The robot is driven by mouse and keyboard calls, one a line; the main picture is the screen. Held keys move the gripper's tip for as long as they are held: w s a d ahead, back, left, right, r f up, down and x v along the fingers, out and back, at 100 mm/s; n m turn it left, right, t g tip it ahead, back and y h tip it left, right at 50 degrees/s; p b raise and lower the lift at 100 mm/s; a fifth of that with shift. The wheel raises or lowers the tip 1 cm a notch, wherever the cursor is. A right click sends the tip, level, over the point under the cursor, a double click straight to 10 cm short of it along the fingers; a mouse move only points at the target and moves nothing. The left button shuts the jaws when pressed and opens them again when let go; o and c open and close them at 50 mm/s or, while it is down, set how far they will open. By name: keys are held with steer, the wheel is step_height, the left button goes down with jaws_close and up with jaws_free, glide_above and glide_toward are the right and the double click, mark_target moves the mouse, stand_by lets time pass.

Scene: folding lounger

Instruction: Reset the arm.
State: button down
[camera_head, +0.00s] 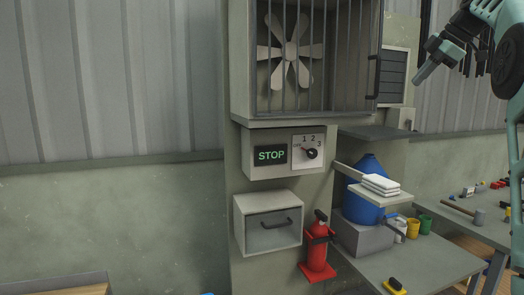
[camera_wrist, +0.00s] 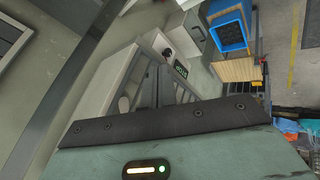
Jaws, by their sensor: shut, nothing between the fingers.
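My arm (camera_head: 508,60) is raised at the upper right of the head view, bent, with my gripper (camera_head: 419,77) pointing down and to the left. The gripper is shut and empty, in the air to the right of the caged fan (camera_head: 291,52). In the wrist view the dark fingers of my gripper (camera_wrist: 160,78) lie together, with nothing seen between them. The wrist picture is tilted and shows the cabinet with its green sign beyond the fingers.
A STOP panel (camera_head: 271,155) and rotary dial (camera_head: 310,153) sit below the fan. A workbench (camera_head: 480,228) with tools is at the right. The left wall is bare.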

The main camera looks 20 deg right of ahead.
steer(key=w+a+f+m+g+y+b, duration=0.1)
steer(key=w+a+f, duration=0.2)
steer(key=a, duration=0.2)
steer(key=w+a+f+b, duration=0.1)
steer(key=w+a+f, duration=0.2)
steer(key=a, duration=0.2)
steer(key=a+f+m+g+b, duration=0.1)
steer(key=a+f, duration=0.5)
steer(key=a, duration=0.4)
steer(key=s+a+f+m+g+y+b, duration=0.1)
steer(key=a+f+g, duration=0.1)
steer(key=a+f, duration=0.6)
steer(key=a+f+m+g+b, duration=0.1)
steer(key=a+f, duration=0.3)
steer(key=a, duration=0.8)
steer(key=s+a+f+g+h+b, duration=0.1)
steer(key=s+a+f+g+b, duration=0.15)
steer(key=s+a+f, duration=1.15)
steer(key=s+f+h+b, duration=0.1)
steer(key=s+f, duration=0.4)
steer(key=s, duration=0.4)
steer(key=s+f+h+b, duration=0.1)
steer(key=s+f, duration=0.4)
steer(key=s, duration=0.3)
steer(key=shift+s+a+f, duration=0.2)
steer(key=shift+s+a, duration=0.05)
steer(key=shift+s, duration=0.1)
